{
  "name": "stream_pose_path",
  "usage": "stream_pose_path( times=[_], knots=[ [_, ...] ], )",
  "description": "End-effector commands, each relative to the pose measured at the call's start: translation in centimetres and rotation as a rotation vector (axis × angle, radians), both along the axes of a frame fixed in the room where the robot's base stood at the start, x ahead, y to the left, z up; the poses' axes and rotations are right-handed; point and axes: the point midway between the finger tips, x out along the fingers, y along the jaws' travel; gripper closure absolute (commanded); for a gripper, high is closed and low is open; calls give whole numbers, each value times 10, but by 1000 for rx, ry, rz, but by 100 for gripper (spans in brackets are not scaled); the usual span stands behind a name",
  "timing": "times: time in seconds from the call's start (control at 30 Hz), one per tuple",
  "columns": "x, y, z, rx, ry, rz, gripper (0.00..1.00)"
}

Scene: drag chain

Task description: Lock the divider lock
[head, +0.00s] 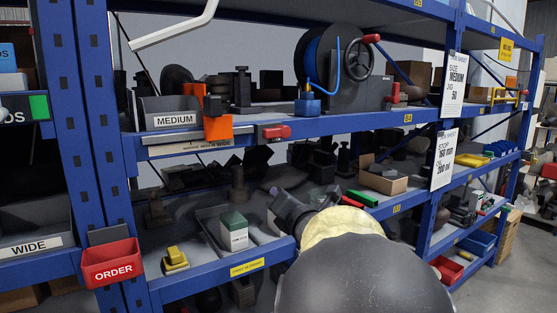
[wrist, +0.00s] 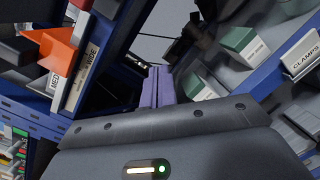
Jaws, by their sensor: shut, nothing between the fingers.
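I cannot tell for certain which part is the divider lock. A red handle-like piece (head: 275,131) sits at the front edge of the upper shelf, right of an upright orange block (head: 217,126). The orange block also shows at the upper left of the wrist view (wrist: 57,50). My gripper (wrist: 160,84) shows in the wrist view as two purple fingers, shut together with nothing between them. In the head view my dark wrist is in front of the lower shelf, below and right of the red piece; the fingertips are hard to make out there.
A MEDIUM bin (head: 175,120) stands left of the orange block. A reel (head: 335,65) stands on the upper shelf. Below are a green-and-white box (head: 233,231), a yellow block (head: 175,258) and a red ORDER bin (head: 112,264). Blue posts (head: 88,120) flank the shelves.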

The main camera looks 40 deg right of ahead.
Motion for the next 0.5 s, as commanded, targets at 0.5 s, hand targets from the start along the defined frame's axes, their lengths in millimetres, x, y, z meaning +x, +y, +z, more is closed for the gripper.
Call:
stream_pose_path(
  times=[0.5],
  knots=[
    [-54, -21, 35, -733, -22, 19, 100]
  ],
)
